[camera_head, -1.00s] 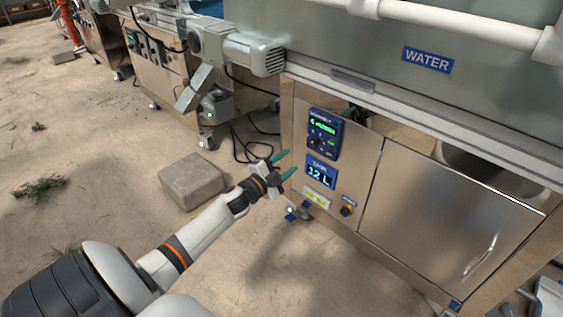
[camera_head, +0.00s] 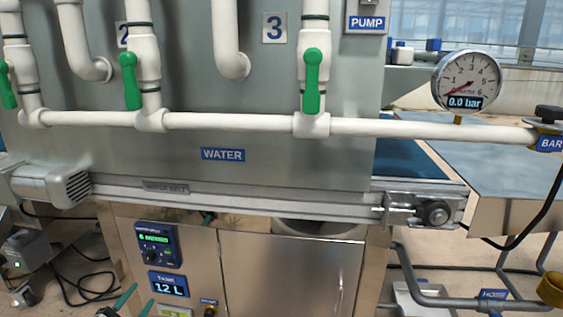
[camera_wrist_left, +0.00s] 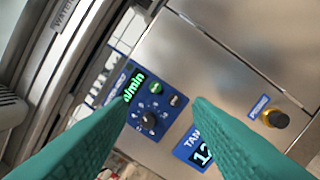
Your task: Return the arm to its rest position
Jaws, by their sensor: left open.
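My right gripper is not in view.
The steel cabinet door (camera_head: 290,275) is shut. Above are white pipes (camera_head: 235,121) with green valve handles (camera_head: 311,80) and a pressure gauge (camera_head: 467,82) reading 0.0 bar. Black cables (camera_head: 85,290) lie on the floor at left.

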